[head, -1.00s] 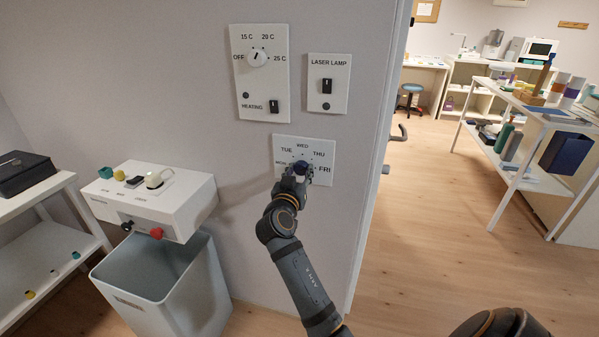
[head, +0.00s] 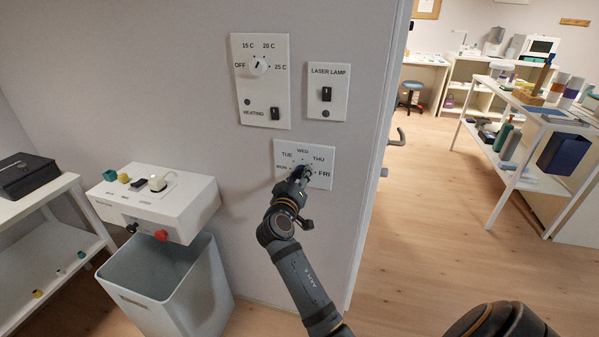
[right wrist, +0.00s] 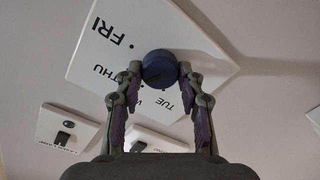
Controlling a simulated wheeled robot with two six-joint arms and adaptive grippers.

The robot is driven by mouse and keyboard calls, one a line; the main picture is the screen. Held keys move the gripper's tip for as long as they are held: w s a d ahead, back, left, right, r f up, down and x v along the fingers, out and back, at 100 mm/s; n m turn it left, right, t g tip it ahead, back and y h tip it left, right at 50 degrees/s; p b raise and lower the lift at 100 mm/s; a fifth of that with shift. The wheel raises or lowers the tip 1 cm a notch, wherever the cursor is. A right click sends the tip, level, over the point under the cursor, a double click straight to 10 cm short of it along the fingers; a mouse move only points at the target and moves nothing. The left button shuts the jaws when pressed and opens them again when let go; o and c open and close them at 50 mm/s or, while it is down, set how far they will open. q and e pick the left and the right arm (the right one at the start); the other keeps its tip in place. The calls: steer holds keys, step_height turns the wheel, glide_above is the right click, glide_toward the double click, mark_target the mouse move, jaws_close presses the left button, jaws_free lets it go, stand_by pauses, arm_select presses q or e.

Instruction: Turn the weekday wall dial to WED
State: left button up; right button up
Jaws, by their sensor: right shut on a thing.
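The weekday dial plate (head: 325,147) is a white tilted panel low on the grey wall, with MON, TUE, WED, THU and FRI printed around its knob. The dark blue round knob (right wrist: 159,68) shows in the right wrist view. My right gripper (head: 303,173) is at the plate, its two fingertips shut on opposite sides of the knob. FRI, THU and TUE are readable in the right wrist view; WED is mostly hidden behind a finger. I cannot tell which day the knob points to. My left gripper is not in view.
Above the dial are a heating panel (head: 278,92) and a laser lamp switch panel (head: 336,84). A white wall box (head: 192,206) sits over a grey bin (head: 160,290) at left. The wall ends right of the dial, with open floor beyond.

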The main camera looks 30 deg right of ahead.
mark_target(300, 153)
steer(key=n+p, duration=0.3)
steer(key=n, duration=0.1)
steer(key=shift+r+n, duration=0.15)
steer(key=shift+n, duration=0.25)
stand_by(0.4)
steer(key=o, duration=1.2)
steer(key=shift+c, duration=0.2)
steer(key=shift+r, duration=0.2)
steer(key=r, duration=0.2)
steer(key=w+r, duration=0.1)
steer(key=r, duration=0.4)
steer(key=s+r, duration=0.1)
steer(key=r, duration=0.1)
steer(key=shift+s+r, duration=0.2)
steer(key=shift+w, duration=0.3)
